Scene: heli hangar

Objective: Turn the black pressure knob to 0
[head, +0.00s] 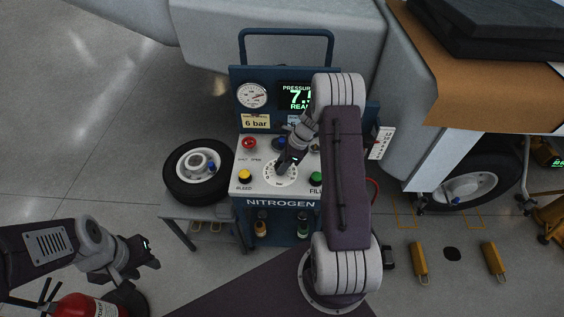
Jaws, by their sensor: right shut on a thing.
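The blue nitrogen cart (281,203) stands ahead with a sloped white panel. My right gripper (283,167) reaches down onto the panel and is shut on the black pressure knob, which it mostly hides. A white round dial scale (281,179) shows around the knob; its pointer cannot be read. The green display (296,97) reads PRESSURE and a number starting with 7, partly hidden by my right arm. My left gripper (152,256) hangs at the lower left, away from the cart; its jaw opening is unclear.
On the panel are a red button (249,143), a yellow bleed button (245,176) and a green fill button (316,179). A gauge (252,95) and a 6 bar label (256,121) sit above. A wheel (198,170) lies on a stand to the left. A fire extinguisher (78,306) is at lower left.

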